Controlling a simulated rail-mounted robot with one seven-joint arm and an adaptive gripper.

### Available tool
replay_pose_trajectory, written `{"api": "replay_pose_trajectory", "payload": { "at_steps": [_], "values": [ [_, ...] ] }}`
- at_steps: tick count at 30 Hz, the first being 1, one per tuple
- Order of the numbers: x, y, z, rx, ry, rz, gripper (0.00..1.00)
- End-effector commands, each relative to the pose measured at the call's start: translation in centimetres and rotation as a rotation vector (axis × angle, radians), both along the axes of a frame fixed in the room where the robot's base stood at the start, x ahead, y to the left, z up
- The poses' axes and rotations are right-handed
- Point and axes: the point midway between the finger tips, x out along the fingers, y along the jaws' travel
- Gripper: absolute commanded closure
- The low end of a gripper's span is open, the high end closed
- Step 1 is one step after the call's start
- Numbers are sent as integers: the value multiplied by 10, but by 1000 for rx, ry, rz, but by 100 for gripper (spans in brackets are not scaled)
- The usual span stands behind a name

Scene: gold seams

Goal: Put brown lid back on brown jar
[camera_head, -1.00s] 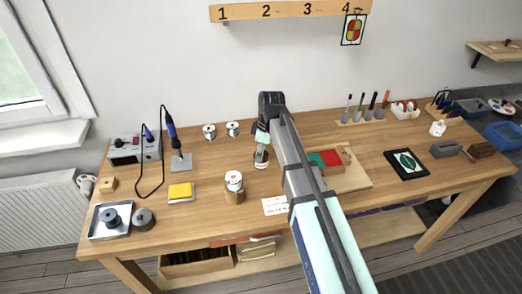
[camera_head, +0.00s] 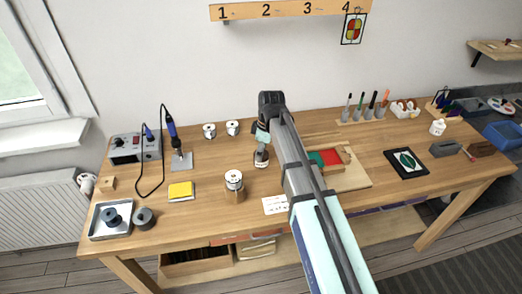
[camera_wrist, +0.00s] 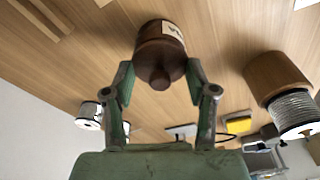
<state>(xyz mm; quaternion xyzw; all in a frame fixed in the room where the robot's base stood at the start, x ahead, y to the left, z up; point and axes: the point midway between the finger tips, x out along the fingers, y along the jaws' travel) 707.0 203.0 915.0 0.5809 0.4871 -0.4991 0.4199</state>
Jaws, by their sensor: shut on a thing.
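The brown jar (camera_head: 261,161) stands on the wooden workbench below my gripper, with a pale label on its side. In the wrist view the jar (camera_wrist: 173,31) shows behind its brown lid (camera_wrist: 158,56), whose round knob points towards my palm. My gripper (camera_wrist: 161,78) has one green-grey finger on each side of the lid and is shut on it. The lid is in line with the jar and looks close against it; I cannot tell whether it is fully seated. In the head view my gripper (camera_head: 262,137) is small and partly hidden by its own wrist.
A wooden cylinder with a wire spool (camera_head: 234,181) stands close by at the front left. A yellow sponge (camera_head: 181,190), a soldering iron stand (camera_head: 181,160) and two spools (camera_head: 209,131) are further left. A board with coloured pieces (camera_head: 345,172) lies right, behind my arm.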

Motion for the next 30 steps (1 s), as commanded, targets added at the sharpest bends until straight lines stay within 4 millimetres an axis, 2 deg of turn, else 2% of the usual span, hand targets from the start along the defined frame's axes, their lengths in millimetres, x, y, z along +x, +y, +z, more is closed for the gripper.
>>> {"api": "replay_pose_trajectory", "payload": {
  "at_steps": [18,19,21,28,29,30],
  "values": [
    [0,0,-4,0,0,0,67],
    [0,0,-4,0,0,0,36],
    [0,0,-4,0,0,0,14],
    [0,0,-4,0,0,0,14],
    [0,0,-4,0,0,0,10],
    [0,0,-4,0,0,0,0]
  ]
}}
